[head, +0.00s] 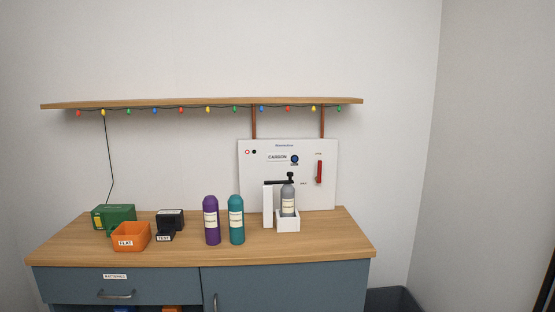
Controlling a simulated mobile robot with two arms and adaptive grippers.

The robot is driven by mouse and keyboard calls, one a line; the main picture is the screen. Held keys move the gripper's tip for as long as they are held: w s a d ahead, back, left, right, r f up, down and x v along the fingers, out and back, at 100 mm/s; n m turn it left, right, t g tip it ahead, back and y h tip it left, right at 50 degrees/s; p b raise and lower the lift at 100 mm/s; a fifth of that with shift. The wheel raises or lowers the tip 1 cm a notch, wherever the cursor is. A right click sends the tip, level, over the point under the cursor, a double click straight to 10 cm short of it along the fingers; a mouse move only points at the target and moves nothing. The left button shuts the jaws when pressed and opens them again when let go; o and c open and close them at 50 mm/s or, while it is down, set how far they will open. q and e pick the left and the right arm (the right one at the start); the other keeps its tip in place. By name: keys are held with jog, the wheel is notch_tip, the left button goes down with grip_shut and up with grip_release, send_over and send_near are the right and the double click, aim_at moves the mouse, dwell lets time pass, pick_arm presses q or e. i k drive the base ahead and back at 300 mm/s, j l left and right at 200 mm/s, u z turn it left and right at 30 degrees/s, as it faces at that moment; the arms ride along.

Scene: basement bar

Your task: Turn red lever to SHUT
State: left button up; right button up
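A red lever (319,172) is mounted on the right side of a white panel (262,196) against the back wall, above the counter. The lever stands upright. Small labels sit above it and below left of it; the text is too small to read surely. A gauge or knob marked beside the word CARBON (295,159) is left of the lever. Neither of my grippers shows in the head view.
A grey bottle (287,200) stands in a white holder (288,225) in front of the panel. Purple (211,222) and teal (236,222) bottles, an orange bin (133,241), a green box (113,217) and a black device (171,219) stand left on the counter (270,249). A shelf (200,103) with lights overhangs. The counter's right end is clear.

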aim_at(318, 179)
jog(key=i+j, duration=0.6)
jog(key=i, duration=0.15)
jog(key=i+l+z, duration=0.25)
jog(key=i+l, duration=0.2)
jog(key=i+l+z, duration=0.25)
jog(key=i, duration=0.25)
jog(key=k+l+z, duration=0.1)
jog(key=l, duration=0.15)
